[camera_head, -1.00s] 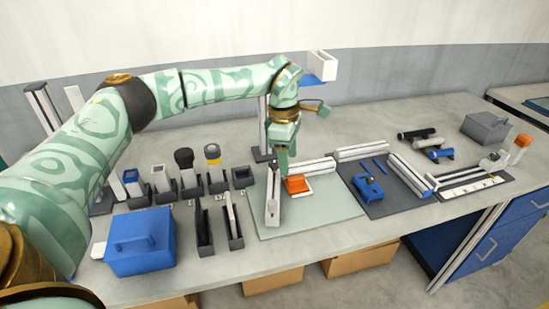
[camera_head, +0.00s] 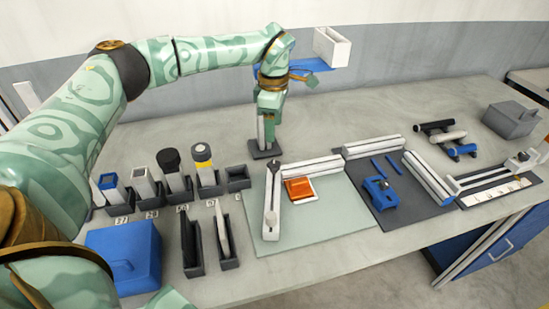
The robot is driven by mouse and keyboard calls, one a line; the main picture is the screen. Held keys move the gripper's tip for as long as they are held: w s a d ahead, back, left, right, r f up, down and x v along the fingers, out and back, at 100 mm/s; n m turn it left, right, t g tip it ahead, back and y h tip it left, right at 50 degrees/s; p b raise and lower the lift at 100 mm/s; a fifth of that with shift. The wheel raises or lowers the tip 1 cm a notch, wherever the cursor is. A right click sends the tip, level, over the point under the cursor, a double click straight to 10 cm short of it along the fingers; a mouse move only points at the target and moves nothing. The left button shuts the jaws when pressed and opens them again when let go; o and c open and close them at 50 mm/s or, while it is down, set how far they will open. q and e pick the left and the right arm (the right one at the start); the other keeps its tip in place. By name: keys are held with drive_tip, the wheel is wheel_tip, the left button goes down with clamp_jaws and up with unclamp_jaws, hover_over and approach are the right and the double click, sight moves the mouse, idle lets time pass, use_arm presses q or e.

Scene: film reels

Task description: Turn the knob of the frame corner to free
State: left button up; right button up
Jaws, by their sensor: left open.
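The frame corner lies on a pale green mat (camera_head: 325,222), where two white rails meet in an L. One white rail (camera_head: 271,205) runs toward the front and the other white rail (camera_head: 312,165) runs right. A small dark round part, seemingly the knob (camera_head: 276,167), sits where they meet; its setting is too small to read. An orange block (camera_head: 299,188) lies inside the corner on a white piece. My left gripper (camera_head: 269,113) is open and empty, pointing down above and behind the corner, apart from it. My right gripper is not in view.
Holders with upright tools and a blue box (camera_head: 124,255) are at left. A dark mat (camera_head: 408,205) with a blue clamp (camera_head: 381,190) is at right. The back of the table is mostly clear.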

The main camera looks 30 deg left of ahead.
sight(274, 164)
use_arm(q)
wheel_tip(274, 164, down, 12)
drive_tip(key=shift+w+r+b, duration=0.1)
drive_tip(key=shift+r+b, duration=0.05)
drive_tip(key=shift+b, duration=1.1)
drive_tip(key=shift+f, duration=0.5)
drive_tip(key=c, duration=1)
